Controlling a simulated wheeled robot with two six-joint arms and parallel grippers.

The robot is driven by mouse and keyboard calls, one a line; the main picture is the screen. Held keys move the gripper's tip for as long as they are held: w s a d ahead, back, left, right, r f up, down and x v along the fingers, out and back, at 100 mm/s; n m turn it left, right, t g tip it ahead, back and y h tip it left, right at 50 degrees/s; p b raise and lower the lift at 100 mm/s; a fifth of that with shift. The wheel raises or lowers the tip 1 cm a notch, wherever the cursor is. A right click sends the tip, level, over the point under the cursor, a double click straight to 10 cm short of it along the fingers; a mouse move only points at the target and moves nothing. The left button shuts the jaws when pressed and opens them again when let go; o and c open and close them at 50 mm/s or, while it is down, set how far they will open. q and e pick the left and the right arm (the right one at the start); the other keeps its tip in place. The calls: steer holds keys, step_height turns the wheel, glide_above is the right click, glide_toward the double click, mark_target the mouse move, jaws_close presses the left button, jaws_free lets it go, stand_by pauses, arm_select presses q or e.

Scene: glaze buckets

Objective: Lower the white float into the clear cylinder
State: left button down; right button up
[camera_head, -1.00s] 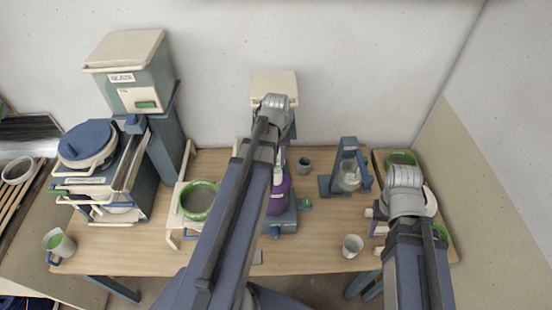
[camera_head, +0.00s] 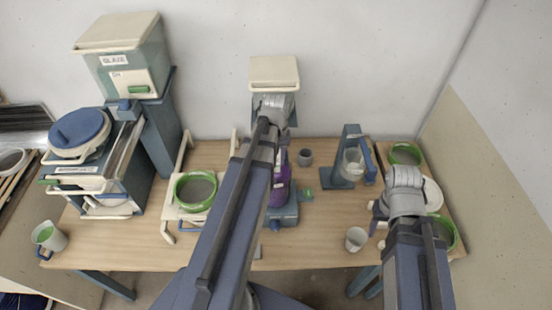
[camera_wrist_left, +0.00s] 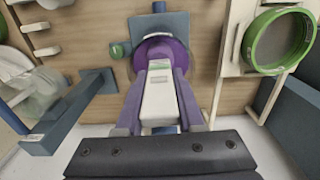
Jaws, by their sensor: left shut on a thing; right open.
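The clear cylinder (camera_head: 353,165) appears upright on a blue stand right of centre in the head view. The translucent vessel on a blue stand at the left of the left wrist view (camera_wrist_left: 35,95) looks like it. My left gripper (camera_wrist_left: 158,95) has its purple fingers shut on a pale, narrow piece (camera_wrist_left: 158,78); I cannot tell for sure that this is the white float. It is over or in front of a round purple thing (camera_wrist_left: 160,52) on a blue base, left of the cylinder in the head view. My right gripper (camera_head: 380,218), mostly hidden by its arm, is open near the table's right side.
A green-rimmed sieve (camera_head: 195,191) stands left of my left arm. A grey cup (camera_head: 305,157) and a white cup (camera_head: 356,239) flank the stand. Green-rimmed buckets (camera_head: 405,153) are at the right. A glaze dispenser (camera_head: 125,55) towers at the left.

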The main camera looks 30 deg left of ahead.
mark_target(276, 171)
arm_select(q)
steer(key=shift+f+b, duration=3.15)
steer(key=shift+f, duration=0.25)
steer(key=shift+c, duration=2.2)
jaws_free()
steer(key=shift+r, duration=0.1)
step_height(276, 171, up, 8)
steer(key=p, duration=0.8)
steer(key=shift+f, duration=0.2)
